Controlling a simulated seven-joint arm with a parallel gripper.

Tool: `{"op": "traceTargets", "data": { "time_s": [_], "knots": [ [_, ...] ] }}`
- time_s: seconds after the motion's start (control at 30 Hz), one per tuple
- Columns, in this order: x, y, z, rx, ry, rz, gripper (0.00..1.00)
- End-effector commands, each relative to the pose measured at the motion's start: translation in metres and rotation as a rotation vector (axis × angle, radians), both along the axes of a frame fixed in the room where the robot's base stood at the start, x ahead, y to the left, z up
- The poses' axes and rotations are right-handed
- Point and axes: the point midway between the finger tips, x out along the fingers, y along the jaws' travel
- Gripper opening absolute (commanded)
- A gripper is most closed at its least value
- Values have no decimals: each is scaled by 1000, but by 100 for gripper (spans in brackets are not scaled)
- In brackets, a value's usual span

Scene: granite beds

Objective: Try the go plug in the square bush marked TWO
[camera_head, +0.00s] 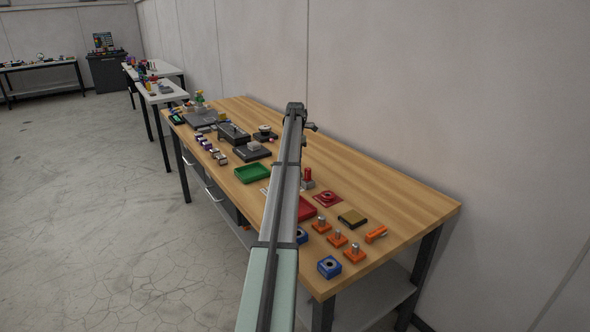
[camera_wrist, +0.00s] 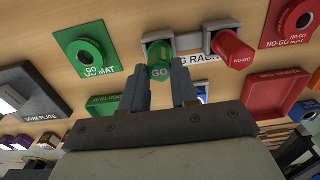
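The green go plug (camera_wrist: 160,72), lettered GO, sits in a socket of the grey plug rack (camera_wrist: 189,41) in the wrist view. My gripper (camera_wrist: 161,88) has one finger on each side of the plug's near end, very close to it; I cannot tell whether the fingers touch it. In the head view my arm hides the gripper and the go plug. Two blue square blocks with round holes, one at the front (camera_head: 329,267) and one beside my arm (camera_head: 302,236), may be the bushes. No TWO mark is readable.
The red no-go plug (camera_wrist: 232,50) stands close right in the same rack. A green mat (camera_wrist: 88,48) with a ring lies left, a red mat (camera_wrist: 291,21) right. The head view shows a green tray (camera_head: 253,173), a red tray (camera_head: 306,208) and several orange pieces (camera_head: 338,238).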

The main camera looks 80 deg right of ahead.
Motion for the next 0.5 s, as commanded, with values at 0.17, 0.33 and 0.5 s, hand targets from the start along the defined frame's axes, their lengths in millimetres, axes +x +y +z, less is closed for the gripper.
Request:
{"op": "traceTargets", "data": {
  "time_s": [0.17,0.33,0.5],
  "knots": [
    [0,0,0,0,0,0,6],
    [0,0,0,0,0,0,0],
    [0,0,2,0,0,0,0]
  ]
}}
